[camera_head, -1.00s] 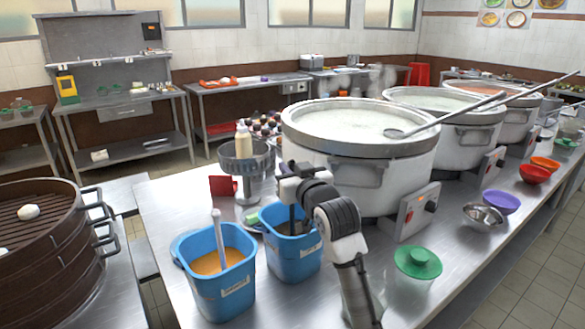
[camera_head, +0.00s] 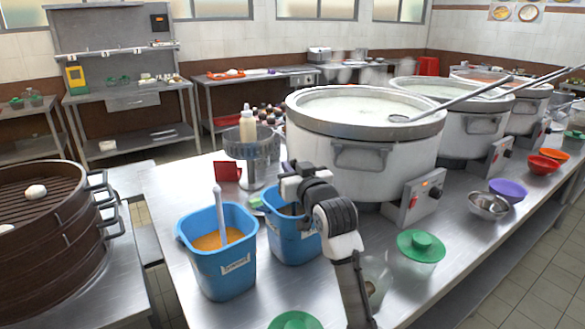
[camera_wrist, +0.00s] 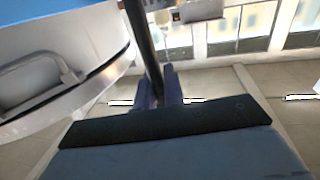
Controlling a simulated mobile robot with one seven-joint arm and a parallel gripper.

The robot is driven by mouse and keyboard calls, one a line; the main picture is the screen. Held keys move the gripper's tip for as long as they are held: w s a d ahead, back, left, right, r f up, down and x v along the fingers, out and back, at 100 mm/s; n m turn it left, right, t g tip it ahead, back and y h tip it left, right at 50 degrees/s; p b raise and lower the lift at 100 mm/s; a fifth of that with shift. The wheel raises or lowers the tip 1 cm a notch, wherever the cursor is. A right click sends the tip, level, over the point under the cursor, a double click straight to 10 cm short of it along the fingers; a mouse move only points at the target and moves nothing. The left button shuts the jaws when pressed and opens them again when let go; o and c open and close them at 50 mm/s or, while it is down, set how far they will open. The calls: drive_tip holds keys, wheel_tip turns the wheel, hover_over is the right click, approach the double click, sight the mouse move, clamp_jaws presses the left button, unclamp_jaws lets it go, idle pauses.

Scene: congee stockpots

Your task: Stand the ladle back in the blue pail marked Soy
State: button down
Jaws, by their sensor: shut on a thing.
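My gripper (camera_head: 291,188) is above the far-left rim of the right blue pail (camera_head: 291,246). In the wrist view its two purple fingers (camera_wrist: 160,90) are shut on a thin dark rod (camera_wrist: 143,42), which looks like the ladle's handle. The bowl end of the ladle is not visible. The right pail's inside is mostly hidden by my arm. The left blue pail (camera_head: 226,282) holds orange liquid and another pale-handled utensil (camera_head: 219,208) leaning in it.
A large white stockpot (camera_head: 350,165) stands close behind my arm, with a long ladle (camera_head: 450,100) across its top. A bottle in a metal strainer (camera_head: 250,160) stands behind the pails. A green-lidded container (camera_head: 421,246) and metal bowl (camera_head: 488,206) are at right.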

drive_tip(key=c, duration=1.4)
unclamp_jaws()
drive_tip(key=shift+s, duration=0.1)
